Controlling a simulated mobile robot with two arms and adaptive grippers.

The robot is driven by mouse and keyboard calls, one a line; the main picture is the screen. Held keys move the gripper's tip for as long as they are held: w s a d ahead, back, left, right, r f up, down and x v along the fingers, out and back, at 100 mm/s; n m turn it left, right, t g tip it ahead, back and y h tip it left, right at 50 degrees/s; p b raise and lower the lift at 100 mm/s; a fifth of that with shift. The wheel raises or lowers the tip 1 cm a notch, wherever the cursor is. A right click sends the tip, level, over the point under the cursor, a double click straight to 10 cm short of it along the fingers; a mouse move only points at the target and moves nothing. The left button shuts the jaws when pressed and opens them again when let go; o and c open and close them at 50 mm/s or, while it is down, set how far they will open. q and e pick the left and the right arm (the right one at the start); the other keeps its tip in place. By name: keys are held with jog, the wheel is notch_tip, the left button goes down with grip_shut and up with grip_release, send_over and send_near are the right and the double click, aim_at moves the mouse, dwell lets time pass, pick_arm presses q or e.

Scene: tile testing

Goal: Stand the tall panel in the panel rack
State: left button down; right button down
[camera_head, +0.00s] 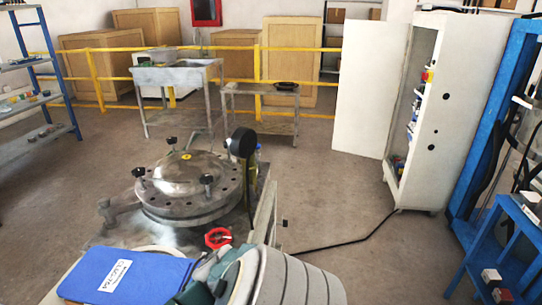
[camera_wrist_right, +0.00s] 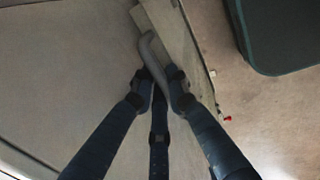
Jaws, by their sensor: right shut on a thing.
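My right gripper (camera_wrist_right: 160,85) shows in the right wrist view with its dark fingers closed around a curved grey handle (camera_wrist_right: 153,55). The handle lies against a narrow beige-grey edge (camera_wrist_right: 185,45); I cannot tell whether this belongs to the tall panel. In the head view a tall white panel-like sheet (camera_head: 364,95) stands upright beside the white cabinet (camera_head: 446,110); it may be the cabinet's open door. No panel rack can be made out for sure. My left gripper is not in view.
A bench with a round metal vessel (camera_head: 187,185), a red knob (camera_head: 218,238) and a blue labelled folder (camera_head: 125,276) is close in front. A blue frame (camera_head: 490,115) stands at right. A black cable (camera_head: 340,243) crosses the floor. The middle floor is otherwise open.

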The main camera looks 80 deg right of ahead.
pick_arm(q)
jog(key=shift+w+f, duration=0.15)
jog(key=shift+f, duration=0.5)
pick_arm(e)
jog(key=shift+f, duration=0.75)
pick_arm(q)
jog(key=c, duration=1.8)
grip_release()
pick_arm(e)
jog(key=c, duration=1.8)
grip_release()
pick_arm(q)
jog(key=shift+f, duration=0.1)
